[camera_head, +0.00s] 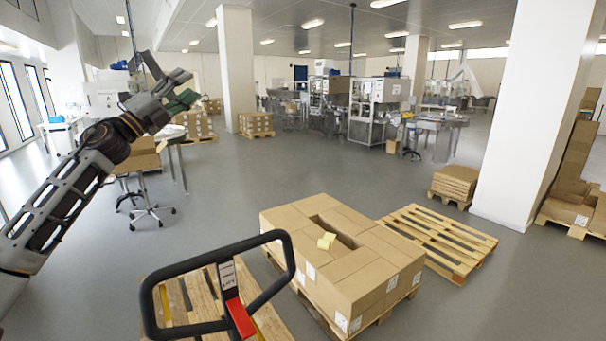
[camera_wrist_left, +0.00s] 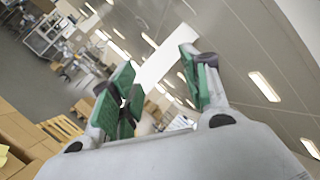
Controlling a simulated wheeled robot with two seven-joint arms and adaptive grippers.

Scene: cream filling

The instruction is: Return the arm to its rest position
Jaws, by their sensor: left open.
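My left arm comes in from the left in the head view, raised well above the floor. Its left gripper (camera_head: 176,88) is at the upper left, open, with nothing visible between its fingers. In the left wrist view the green-padded fingers of the left gripper (camera_wrist_left: 160,90) stand apart and the space between them is empty. Ceiling lights and machines show behind them. My right gripper is in neither view.
A black-handled pallet jack (camera_head: 220,285) stands in front over a wooden pallet. A block of cardboard boxes (camera_head: 345,270) on a pallet is right of it, beside an empty pallet (camera_head: 440,238). A wheeled stool (camera_head: 147,212) and white column (camera_head: 535,110) stand farther off. Middle floor is clear.

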